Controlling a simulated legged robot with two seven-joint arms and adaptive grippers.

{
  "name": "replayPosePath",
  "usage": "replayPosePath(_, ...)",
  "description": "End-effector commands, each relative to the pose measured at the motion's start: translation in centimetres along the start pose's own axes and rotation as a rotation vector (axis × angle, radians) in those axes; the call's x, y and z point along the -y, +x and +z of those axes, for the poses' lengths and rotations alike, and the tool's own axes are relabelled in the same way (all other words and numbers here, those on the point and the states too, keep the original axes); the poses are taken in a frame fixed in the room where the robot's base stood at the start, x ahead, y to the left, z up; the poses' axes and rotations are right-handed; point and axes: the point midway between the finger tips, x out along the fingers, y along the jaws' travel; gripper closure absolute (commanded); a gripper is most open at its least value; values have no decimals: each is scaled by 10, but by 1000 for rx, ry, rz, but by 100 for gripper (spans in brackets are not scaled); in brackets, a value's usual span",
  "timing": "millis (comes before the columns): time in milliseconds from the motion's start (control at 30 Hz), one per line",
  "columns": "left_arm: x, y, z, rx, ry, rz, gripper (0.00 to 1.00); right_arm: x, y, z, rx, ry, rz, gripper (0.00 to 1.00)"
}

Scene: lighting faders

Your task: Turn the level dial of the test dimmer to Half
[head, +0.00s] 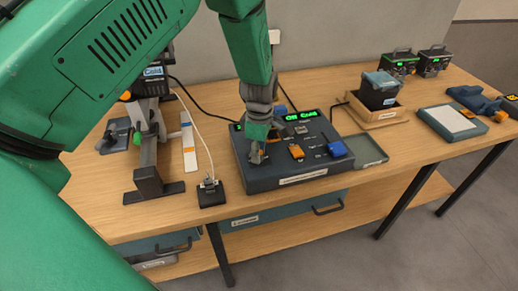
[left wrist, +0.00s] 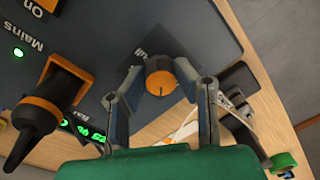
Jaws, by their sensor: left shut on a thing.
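The test dimmer (head: 300,168) is a dark blue sloped console on the bench, with a lit green display (head: 299,116) that seems to read "Off Cold". My left gripper (head: 257,154) reaches down onto its left front part. In the left wrist view my left gripper (left wrist: 161,90) is shut on a round dial (left wrist: 160,77) with an orange top and a dark pointer line, one finger on each side. A label beside the dial is partly hidden, so I cannot read its setting. In the head view the gripper hides the dial.
An orange-and-black control (left wrist: 44,103) stands beside the gripper, near the "Mains" label and a green lamp (left wrist: 18,52). A blue knob (head: 337,149) is at the console's right. A small black switch box (head: 211,193) and a clamp stand (head: 147,170) are left.

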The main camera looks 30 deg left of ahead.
Motion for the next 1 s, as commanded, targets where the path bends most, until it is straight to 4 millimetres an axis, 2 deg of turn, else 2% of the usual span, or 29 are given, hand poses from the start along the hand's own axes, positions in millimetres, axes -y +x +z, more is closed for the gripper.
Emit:
replayPosePath(600,-4,-3,1,-30,537,11,100,0,-15,-1,0,0,0,100)
replayPosePath(1000,-4,-3,1,-40,703,12,100,0,-17,-1,0,0,0,100)
